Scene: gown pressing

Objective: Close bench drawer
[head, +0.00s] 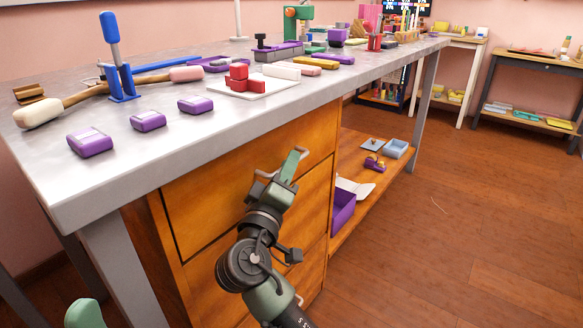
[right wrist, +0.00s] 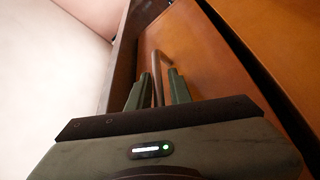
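The bench has a stack of orange wooden drawers under its grey top. The top drawer (head: 215,185) has a metal bar handle (head: 304,152), partly hidden behind my right gripper (head: 295,160). In the right wrist view, the two green fingertips (right wrist: 159,80) are apart, one on each side of the handle bar (right wrist: 157,62), with narrow gaps visible. The drawer front (right wrist: 200,55) lies just beyond them. The top drawer looks nearly flush with the stack; I cannot tell exactly how far out it is.
The bench top (head: 150,180) overhangs the drawers and holds purple blocks (head: 148,121), a white board with red blocks (head: 245,88) and tools. An open lower shelf (head: 355,150) right of the drawers holds a purple box (head: 343,210). The wooden floor at right is clear.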

